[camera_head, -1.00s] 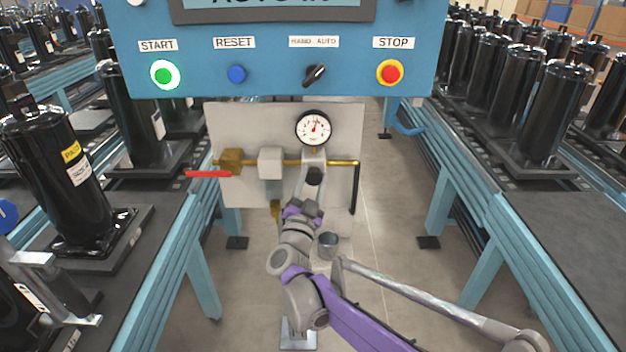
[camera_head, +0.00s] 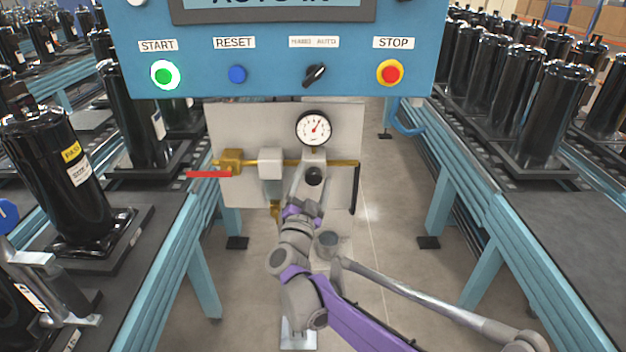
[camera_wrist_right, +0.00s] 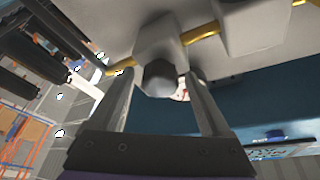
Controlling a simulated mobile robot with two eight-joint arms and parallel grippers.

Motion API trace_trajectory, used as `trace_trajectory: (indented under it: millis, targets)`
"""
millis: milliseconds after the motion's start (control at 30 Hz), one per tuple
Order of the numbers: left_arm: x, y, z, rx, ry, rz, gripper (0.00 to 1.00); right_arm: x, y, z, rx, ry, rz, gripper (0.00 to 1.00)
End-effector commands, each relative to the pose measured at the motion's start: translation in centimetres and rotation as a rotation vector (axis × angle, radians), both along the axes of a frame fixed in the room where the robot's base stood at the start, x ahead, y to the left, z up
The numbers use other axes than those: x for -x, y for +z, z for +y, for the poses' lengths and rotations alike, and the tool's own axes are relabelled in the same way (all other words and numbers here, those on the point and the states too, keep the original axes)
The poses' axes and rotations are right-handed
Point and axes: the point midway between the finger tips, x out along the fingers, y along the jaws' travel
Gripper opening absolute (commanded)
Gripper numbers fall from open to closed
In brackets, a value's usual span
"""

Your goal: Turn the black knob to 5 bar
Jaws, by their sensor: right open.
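The black knob (camera_head: 314,176) sits on the grey regulator body (camera_head: 314,155), below the round gauge (camera_head: 313,127). The white gauge's needle points up and to the right; its numbers are too small to read. My right gripper (camera_head: 309,180) reaches up from below to the knob. In the right wrist view the knob (camera_wrist_right: 161,76) shows between the tips of my right gripper (camera_wrist_right: 155,88). The fingers stand apart, one on each side, with visible gaps to the knob.
A brass pipe (camera_head: 342,163) runs across the pale panel (camera_head: 232,118), with a red lever (camera_head: 209,174) at left. The blue control box (camera_head: 275,66) hangs above. Conveyors with black compressors stand on both sides.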

Motion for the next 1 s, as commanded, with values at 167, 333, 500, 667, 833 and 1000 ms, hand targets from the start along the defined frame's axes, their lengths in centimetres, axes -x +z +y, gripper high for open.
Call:
trace_trajectory:
  millis: [167,333,500,667,833,1000]
  targets:
    - [0.0,-0.2,0.0,0.0,0.0,0.001,0.5,1.0,-0.3,0.3,0.0,0.0,0.0,0.82]
    - [0.1,-0.7,0.0,0.0,0.0,0.003,0.5,4.0,-1.3,1.0,0.0,0.003,0.0,0.82]
    - [0.2,-1.2,0.0,0.0,0.0,0.004,0.5,7.2,-2.2,1.8,0.0,0.002,0.0,0.82]
    - [0.2,-1.4,0.0,0.0,0.0,0.005,0.5,9.3,-2.8,2.2,-0.001,0.002,0.0,0.82]
    - [0.2,-1.5,0.0,0.0,0.0,0.005,0.5,10.1,-3.0,2.3,0.0,0.0,0.0,0.82]
    - [0.2,-1.4,0.0,0.0,0.0,0.005,0.5,10.1,-3.0,2.3,0.0,0.0,0.0,0.82]
